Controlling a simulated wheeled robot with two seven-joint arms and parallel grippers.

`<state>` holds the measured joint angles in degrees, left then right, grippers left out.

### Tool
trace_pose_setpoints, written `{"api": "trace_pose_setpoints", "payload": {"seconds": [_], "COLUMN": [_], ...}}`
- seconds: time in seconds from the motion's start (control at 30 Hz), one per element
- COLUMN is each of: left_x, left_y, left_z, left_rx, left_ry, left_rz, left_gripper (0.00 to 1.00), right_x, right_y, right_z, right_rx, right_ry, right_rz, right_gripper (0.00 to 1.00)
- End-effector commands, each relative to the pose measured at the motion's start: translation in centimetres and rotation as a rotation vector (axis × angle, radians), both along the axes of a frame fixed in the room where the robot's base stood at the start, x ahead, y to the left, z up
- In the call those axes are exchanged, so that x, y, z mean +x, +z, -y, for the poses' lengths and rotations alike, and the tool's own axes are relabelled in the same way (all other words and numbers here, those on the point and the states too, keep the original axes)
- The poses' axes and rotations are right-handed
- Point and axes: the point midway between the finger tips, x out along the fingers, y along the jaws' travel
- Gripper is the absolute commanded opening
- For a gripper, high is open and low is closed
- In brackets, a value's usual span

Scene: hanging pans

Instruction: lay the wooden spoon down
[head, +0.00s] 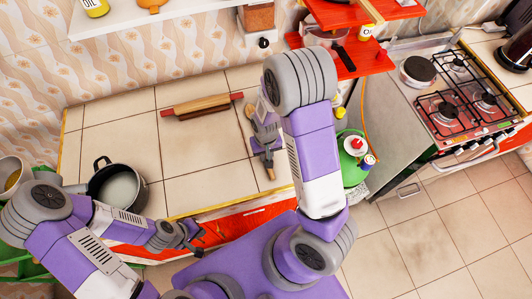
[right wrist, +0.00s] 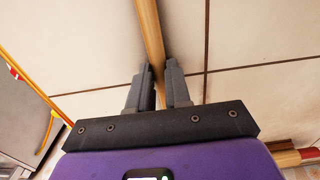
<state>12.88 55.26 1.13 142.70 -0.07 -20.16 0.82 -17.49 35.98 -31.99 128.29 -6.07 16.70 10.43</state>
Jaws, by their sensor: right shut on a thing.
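The wooden spoon shows in the head view as a short light-brown end (head: 271,173) below my right gripper (head: 268,150). The rest is mostly hidden by my right wrist and gripper. In the right wrist view, my right gripper (right wrist: 160,85) is shut around its pale wooden handle (right wrist: 149,25), which runs up out of the picture. The spoon is over the tiled counter (head: 215,165); I cannot tell whether it touches the tiles. My left gripper (head: 198,235) is at the counter's front edge, apart from the spoon, and looks open and empty.
A rolling pin (head: 201,104) lies at the back of the counter. A dark pot (head: 118,187) stands at the left. Red shelves (head: 358,57) and a green container (head: 353,158) are at the right, before the stove (head: 465,95). The counter's middle is clear.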

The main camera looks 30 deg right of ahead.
Motion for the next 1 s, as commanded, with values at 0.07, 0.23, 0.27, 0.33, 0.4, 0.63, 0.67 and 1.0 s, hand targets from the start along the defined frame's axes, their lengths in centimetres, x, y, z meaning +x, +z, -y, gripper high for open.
{"api": "trace_pose_setpoints", "payload": {"seconds": [0.07, 0.23, 0.27, 0.33, 0.4, 0.63, 0.67, 1.0], "left_x": [0.0, 0.0, 0.0, 0.0, 0.0, 0.0, 0.0, 0.0], "left_y": [0.0, 0.0, 0.0, 0.0, 0.0, 0.0, 0.0, 0.9], "left_z": [0.0, 0.0, 0.0, 0.0, 0.0, 0.0, 0.0, 0.0], "left_rx": [0.0, 0.0, 0.0, 0.0, 0.0, 0.0, 0.0, 0.0], "left_ry": [0.0, 0.0, 0.0, 0.0, 0.0, 0.0, 0.0, 0.0], "left_rz": [0.0, 0.0, 0.0, 0.0, 0.0, 0.0, 0.0, 0.0], "left_gripper": [0.0, 0.0, 0.0, 0.0, 0.0, 0.0, 0.0, 0.0], "right_x": [0.0, 0.0, 0.0, 0.0, 0.0, 0.0, 0.0, 0.1], "right_y": [0.0, 0.0, 0.0, 0.0, 0.0, 0.0, 0.0, 3.4], "right_z": [0.0, 0.0, 0.0, 0.0, 0.0, 0.0, 0.0, -0.1], "right_rx": [0.0, 0.0, 0.0, 0.0, 0.0, 0.0, 0.0, 0.001], "right_ry": [0.0, 0.0, 0.0, 0.0, 0.0, 0.0, 0.0, 0.002], "right_rz": [0.0, 0.0, 0.0, 0.0, 0.0, 0.0, 0.0, 0.005], "right_gripper": [0.0, 0.0, 0.0, 0.26, 0.36, 0.48, 0.48, 0.48]}}
